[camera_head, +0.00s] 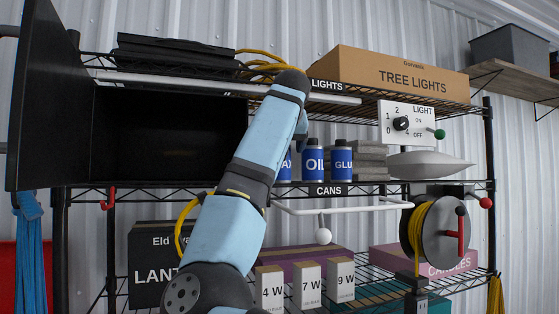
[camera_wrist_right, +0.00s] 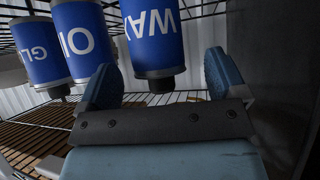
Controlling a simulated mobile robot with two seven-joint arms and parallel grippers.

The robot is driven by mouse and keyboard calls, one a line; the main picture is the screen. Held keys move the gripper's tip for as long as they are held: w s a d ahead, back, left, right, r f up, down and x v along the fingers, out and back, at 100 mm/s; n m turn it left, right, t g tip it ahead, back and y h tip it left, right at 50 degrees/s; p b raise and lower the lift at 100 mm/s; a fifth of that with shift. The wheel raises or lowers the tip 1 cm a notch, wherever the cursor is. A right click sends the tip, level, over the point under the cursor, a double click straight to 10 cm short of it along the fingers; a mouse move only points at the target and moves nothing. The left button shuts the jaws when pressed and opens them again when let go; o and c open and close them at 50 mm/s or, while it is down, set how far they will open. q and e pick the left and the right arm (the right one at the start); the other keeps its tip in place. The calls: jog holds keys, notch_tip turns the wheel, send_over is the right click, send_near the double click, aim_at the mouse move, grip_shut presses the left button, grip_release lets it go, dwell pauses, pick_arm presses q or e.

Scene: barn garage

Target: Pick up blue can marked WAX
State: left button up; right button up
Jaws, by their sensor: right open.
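The blue can marked WAX (camera_head: 285,166) stands on the middle shelf. My right gripper (camera_wrist_right: 160,66) is open. Its two fingers appear on either side of the can's cap, and nothing is clamped; I cannot tell whether they touch it. The head view hides this gripper behind my arm. My left gripper is not in view.
Blue OIL (camera_head: 313,162) and GLU-labelled (camera_head: 341,162) cans stand right of WAX. Above is the TREE LIGHTS box (camera_head: 400,75). A white bar (camera_head: 335,209) runs below the CANS label.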

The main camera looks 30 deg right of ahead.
jog(key=p+x, duration=0.1)
jog(key=x, duration=0.3)
jog(key=shift+s+d+p, duration=0.1)
jog(key=shift+p, duration=0.2)
jog(key=shift+w+d+f, duration=0.15)
jog(key=shift+w+f, duration=0.15)
jog(key=shift+s+r, duration=0.1)
jog(key=shift+s, duration=0.05)
jog(key=shift+c, duration=0.5)
jog(key=c, duration=1.1)
jog(key=shift+r, duration=0.15)
